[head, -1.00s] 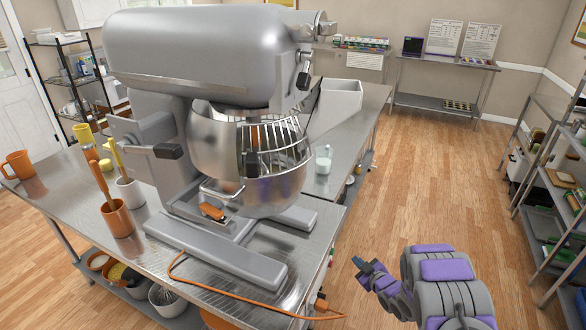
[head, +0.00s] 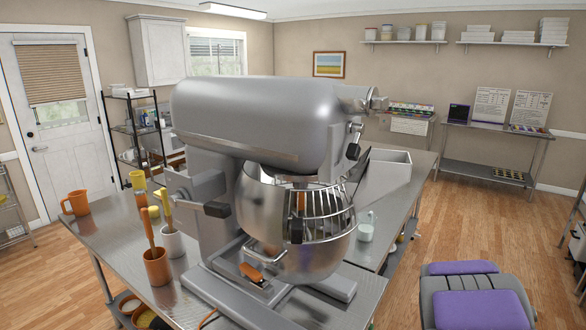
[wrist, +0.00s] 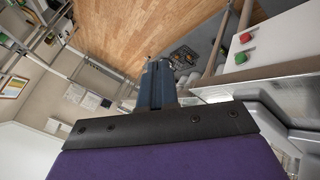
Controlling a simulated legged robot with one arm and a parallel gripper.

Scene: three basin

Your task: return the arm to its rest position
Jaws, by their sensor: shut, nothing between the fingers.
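My gripper (wrist: 156,72) shows in the wrist view as dark blue fingers held together beyond a black plate and a purple cover. Nothing is between them. In the head view only grey and purple links of my arm (head: 478,300) show at the bottom right; the gripper itself is out of that picture. The arm links appear beside the metal table, over the wood floor side.
A big grey stand mixer (head: 265,120) with a steel bowl (head: 290,240) stands on the metal table (head: 110,240). An orange mug (head: 76,203) and utensil pots are at its left. Open wood floor (head: 450,215) lies right of the table.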

